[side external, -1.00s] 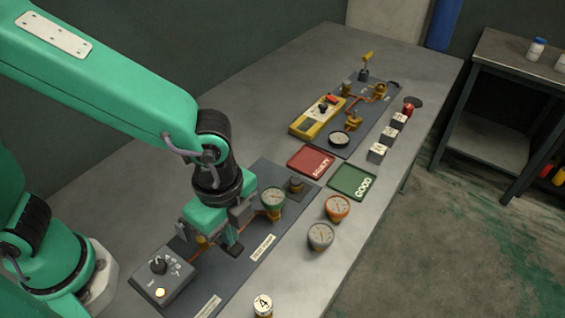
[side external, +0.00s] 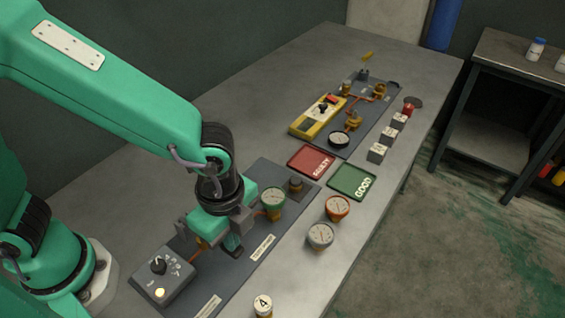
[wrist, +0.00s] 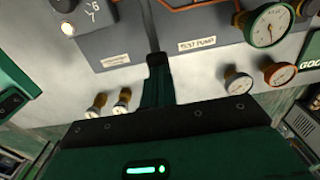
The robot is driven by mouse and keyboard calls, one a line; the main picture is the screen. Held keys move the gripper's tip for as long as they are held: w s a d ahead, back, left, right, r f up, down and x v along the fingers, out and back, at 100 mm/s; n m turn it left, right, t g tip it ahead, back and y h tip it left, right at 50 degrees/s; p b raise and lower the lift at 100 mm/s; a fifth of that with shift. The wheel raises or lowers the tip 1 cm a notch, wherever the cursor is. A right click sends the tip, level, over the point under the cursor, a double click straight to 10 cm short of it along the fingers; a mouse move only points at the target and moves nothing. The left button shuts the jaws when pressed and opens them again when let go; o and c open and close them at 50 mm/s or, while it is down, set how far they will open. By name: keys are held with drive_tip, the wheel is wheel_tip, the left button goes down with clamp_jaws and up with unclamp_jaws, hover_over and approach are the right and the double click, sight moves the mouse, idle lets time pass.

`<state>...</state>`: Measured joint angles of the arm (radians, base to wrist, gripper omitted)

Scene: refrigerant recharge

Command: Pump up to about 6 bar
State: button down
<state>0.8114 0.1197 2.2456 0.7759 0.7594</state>
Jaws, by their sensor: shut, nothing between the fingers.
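My gripper (side external: 235,250) is shut and empty, low over the near dark panel (side external: 262,180). In the wrist view its closed fingertips (wrist: 157,60) are beside the TEST PUMP label (wrist: 197,44). The green-rimmed gauge (side external: 272,197) stands on this panel to the right of my gripper. It also shows in the wrist view (wrist: 270,25), with a needle on a pale dial whose figures are too small to read. My gripper and wrist hide part of the panel, and I cannot make out a pump handle there. Whether the fingers touch anything is unclear.
A control box (side external: 165,277) with a knob and lit button is at the left. Loose orange (side external: 338,208) and grey (side external: 320,235) gauges lie on the bench. Red FAULTY (side external: 311,162) and green GOOD (side external: 352,182) trays lie beyond, before a second panel (side external: 378,125).

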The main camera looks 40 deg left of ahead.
drive_tip(key=shift+f, duration=1.75)
drive_tip(key=shift+r, duration=2.7)
drive_tip(key=shift+f, duration=1.35)
drive_tip(key=shift+r, duration=1.35)
drive_tip(key=shift+r, duration=2.5)
